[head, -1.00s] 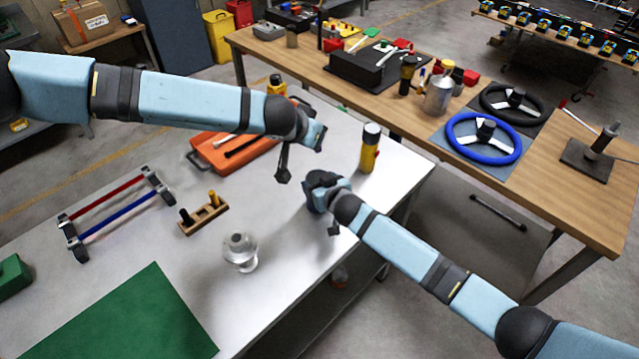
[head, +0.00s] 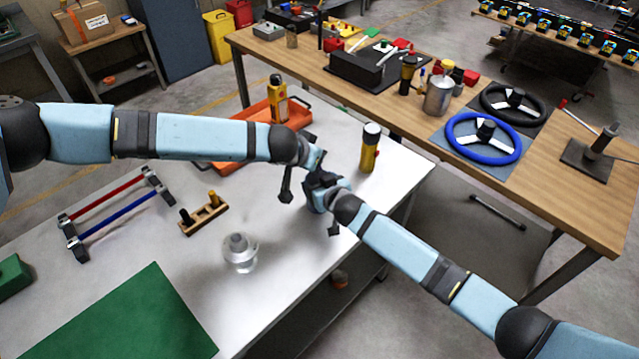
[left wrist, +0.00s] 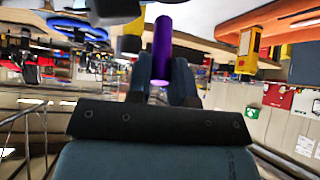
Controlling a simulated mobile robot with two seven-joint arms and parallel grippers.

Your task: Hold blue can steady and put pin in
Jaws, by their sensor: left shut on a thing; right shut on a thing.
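My left gripper (head: 287,190) is at the table's middle, close to the left of my right gripper (head: 328,208). In the left wrist view a purple pin (left wrist: 161,52) is held between my left gripper's fingers (left wrist: 163,85). The pin is not clear in the head view. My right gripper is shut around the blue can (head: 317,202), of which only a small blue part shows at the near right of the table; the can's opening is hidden. I cannot tell whether pin and can touch.
A wooden block with pegs (head: 203,216), a clear glass vessel (head: 240,254) and a green mat (head: 120,320) are on the metal table (head: 290,270). An orange tray (head: 225,167) lies behind my left arm.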

